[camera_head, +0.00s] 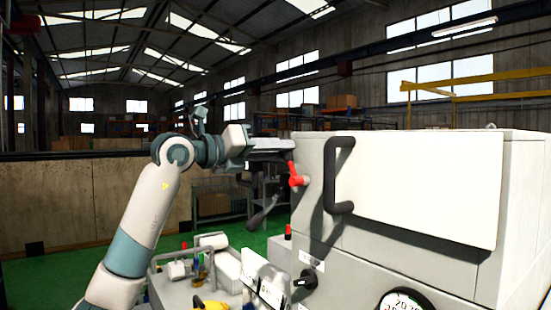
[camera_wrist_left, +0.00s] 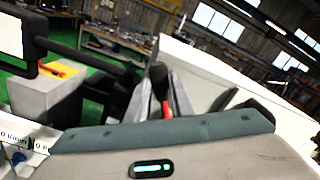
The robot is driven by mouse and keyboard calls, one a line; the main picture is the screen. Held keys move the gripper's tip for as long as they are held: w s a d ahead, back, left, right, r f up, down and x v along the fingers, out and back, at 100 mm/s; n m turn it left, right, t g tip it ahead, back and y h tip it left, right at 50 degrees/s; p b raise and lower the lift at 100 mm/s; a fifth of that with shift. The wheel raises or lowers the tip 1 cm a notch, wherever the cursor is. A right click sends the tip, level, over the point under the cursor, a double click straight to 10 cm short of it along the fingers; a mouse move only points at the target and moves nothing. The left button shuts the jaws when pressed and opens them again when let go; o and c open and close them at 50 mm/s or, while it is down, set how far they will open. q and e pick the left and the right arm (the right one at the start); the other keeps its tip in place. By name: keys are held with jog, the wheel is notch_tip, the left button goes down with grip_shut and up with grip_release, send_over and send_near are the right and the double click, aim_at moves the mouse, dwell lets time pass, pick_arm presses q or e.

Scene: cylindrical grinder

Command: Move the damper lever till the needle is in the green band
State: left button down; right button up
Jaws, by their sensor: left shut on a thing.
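The damper lever (camera_head: 296,176) is red and sits on the left side of the grey machine's front. My left gripper (camera_head: 286,146) reaches it from the left, at the lever's upper end. In the left wrist view the fingers of my left gripper (camera_wrist_left: 167,88) are closed around the lever's dark end, and a bit of red lever (camera_wrist_left: 166,108) shows between them. A round white gauge (camera_head: 405,303) is cut off by the bottom edge; I cannot make out its needle or a green band. My right gripper is out of view.
The grey machine housing (camera_head: 510,190) with a black handle (camera_head: 339,175) on its cover fills the right. A black knob (camera_head: 305,280) is below the lever. Grinder parts (camera_head: 225,265) stand below my left arm. Green floor and a low wall lie behind.

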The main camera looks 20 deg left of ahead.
pick_arm(q)
jog(key=c, duration=1.6)
grip_release()
jog(key=shift+o, duration=0.2)
